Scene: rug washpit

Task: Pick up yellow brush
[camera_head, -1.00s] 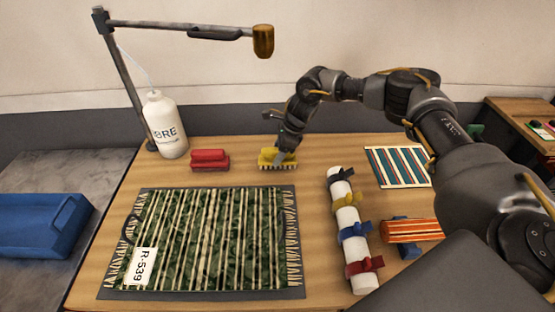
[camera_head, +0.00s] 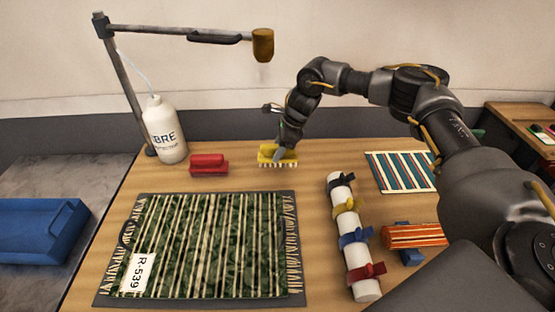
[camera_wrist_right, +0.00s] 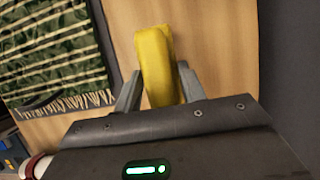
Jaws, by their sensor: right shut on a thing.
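The yellow brush (camera_head: 268,154) is at the back middle of the wooden table, with pale bristles along its lower edge. My right gripper (camera_head: 281,150) comes down on it from above, and its jaws are shut on the brush. In the right wrist view the brush (camera_wrist_right: 154,62) stands between the two grey fingers (camera_wrist_right: 156,88). I cannot tell whether the bristles still touch the table. My left gripper is not in view.
A green striped rug (camera_head: 205,245) lies in front. A white roll with coloured clips (camera_head: 356,254) is at right.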

